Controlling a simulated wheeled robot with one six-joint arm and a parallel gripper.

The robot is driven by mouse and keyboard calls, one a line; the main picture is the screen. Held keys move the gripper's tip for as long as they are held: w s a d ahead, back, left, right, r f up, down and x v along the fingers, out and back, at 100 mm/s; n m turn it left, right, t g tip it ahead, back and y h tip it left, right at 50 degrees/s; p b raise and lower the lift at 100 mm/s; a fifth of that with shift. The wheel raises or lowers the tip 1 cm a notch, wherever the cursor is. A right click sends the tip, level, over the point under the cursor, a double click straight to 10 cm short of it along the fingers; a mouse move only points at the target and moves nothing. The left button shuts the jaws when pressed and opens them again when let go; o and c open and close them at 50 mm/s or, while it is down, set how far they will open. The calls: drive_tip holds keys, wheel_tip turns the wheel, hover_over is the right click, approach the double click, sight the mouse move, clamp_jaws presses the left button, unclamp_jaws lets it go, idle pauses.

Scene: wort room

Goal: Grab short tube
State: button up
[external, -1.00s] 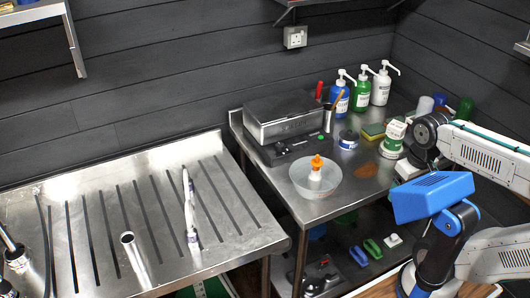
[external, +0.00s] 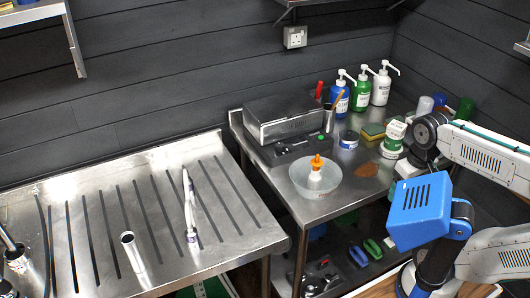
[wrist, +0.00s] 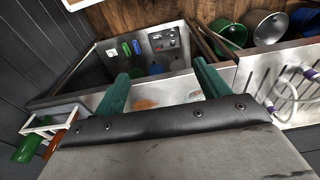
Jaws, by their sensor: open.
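A short steel tube (external: 133,252) with an open, light-rimmed top end is on the slotted draining board (external: 85,205) at the left of the external view. A longer, thin white tubular item (external: 189,205) is to its right on the same board. My gripper (wrist: 160,72) shows in the wrist view as two green fingers, spread apart with nothing held between them. In the external view my arm is at the far right, well away from the draining board; its fingertips cannot be made out there. I cannot pick out the short tube for sure in the wrist view.
A steel bench (external: 335,208) stands between my arm and the draining board. It carries a bowl (external: 318,185) with an orange-topped item, a steel appliance (external: 284,118), and pump bottles (external: 361,91). Green and blue items (external: 371,249) lie on its lower shelf.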

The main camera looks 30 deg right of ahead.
drive_tip(key=shift+c, duration=0.9)
